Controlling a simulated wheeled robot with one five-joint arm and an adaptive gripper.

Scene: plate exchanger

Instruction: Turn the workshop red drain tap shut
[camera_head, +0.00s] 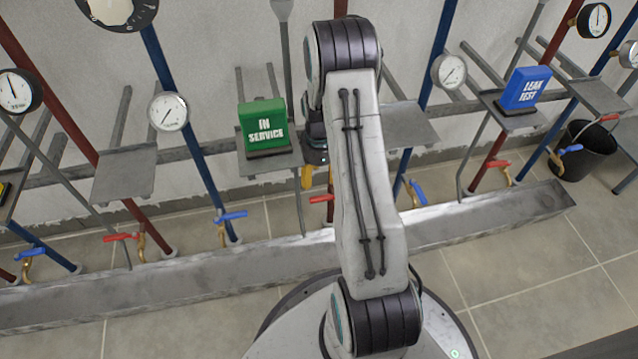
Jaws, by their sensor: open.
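Several red-handled taps stand on the pipes along the wall, and no label reading "workshop" shows, so I cannot tell which one the task names. One red tap handle (322,198) is at the middle, partly hidden behind my arm. Another red tap (122,237) is at the left, and another red tap (497,165) is at the right. My gripper (307,178) is mostly hidden behind my arm.
Blue-handled taps (231,216) alternate with the red ones. A long metal trough (200,270) runs below. A green "IN SERVICE" block (264,124) and a blue "LEAK TEST" block (526,88) stand on shelves. A black bucket (584,150) is at the right. Front floor is clear.

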